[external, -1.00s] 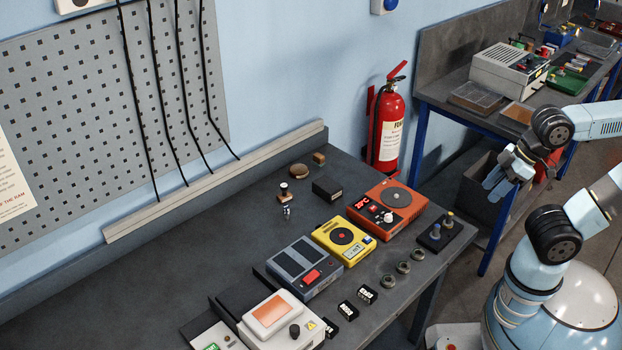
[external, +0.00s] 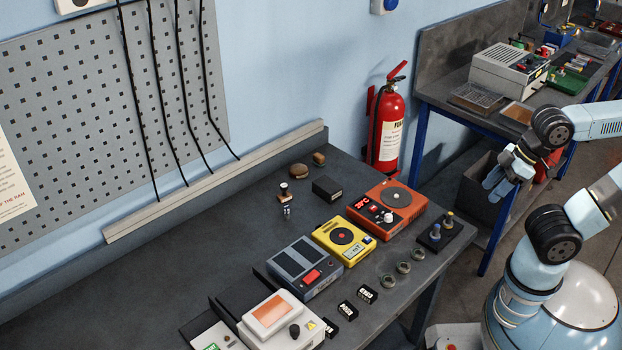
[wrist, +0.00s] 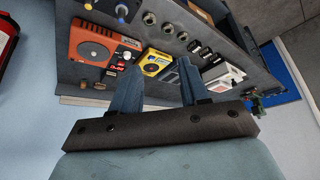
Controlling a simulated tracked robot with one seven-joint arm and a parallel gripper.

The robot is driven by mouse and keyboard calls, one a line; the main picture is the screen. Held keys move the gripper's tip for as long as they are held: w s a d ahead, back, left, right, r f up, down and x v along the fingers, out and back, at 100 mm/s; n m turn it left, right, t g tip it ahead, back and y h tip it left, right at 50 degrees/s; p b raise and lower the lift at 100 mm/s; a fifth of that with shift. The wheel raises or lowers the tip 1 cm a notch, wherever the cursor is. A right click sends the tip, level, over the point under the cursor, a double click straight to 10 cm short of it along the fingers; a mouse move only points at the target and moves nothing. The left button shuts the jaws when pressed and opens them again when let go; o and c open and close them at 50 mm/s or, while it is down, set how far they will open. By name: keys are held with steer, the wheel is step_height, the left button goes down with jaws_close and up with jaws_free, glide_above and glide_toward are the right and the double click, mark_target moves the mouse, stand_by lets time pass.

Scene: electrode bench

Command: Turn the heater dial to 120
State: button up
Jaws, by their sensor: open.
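The orange heater (external: 403,197) sits near the right end of the dark bench, with a round grey plate on top. Its front panel has a red lit display (external: 362,203) and a white dial (external: 388,217); the dial's setting is too small to read. In the wrist view the heater (wrist: 88,46) is at upper left, and its pale dial (wrist: 127,55) shows beside the display. My gripper (external: 490,190) is off the right end of the bench, apart from the heater, with its blue fingers spread and empty. The fingers also show in the wrist view (wrist: 155,78).
A yellow device (external: 343,238) and a grey device (external: 305,270) stand left of the heater. A stand with knobbed posts (external: 440,232) and several rings (external: 403,267) lie near the front edge. A fire extinguisher (external: 390,130) hangs behind the bench end.

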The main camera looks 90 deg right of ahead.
steer(key=shift+o, duration=0.6)
steer(key=shift+w, duration=0.1)
steer(key=n+g, duration=0.6)
steer(key=n, duration=0.8)
glide_above(389, 215)
step_height(389, 215, down, 8)
step_height(389, 215, down, 13)
steer(key=shift+f, duration=0.1)
steer(key=shift+m, duration=0.3)
jaws_close()
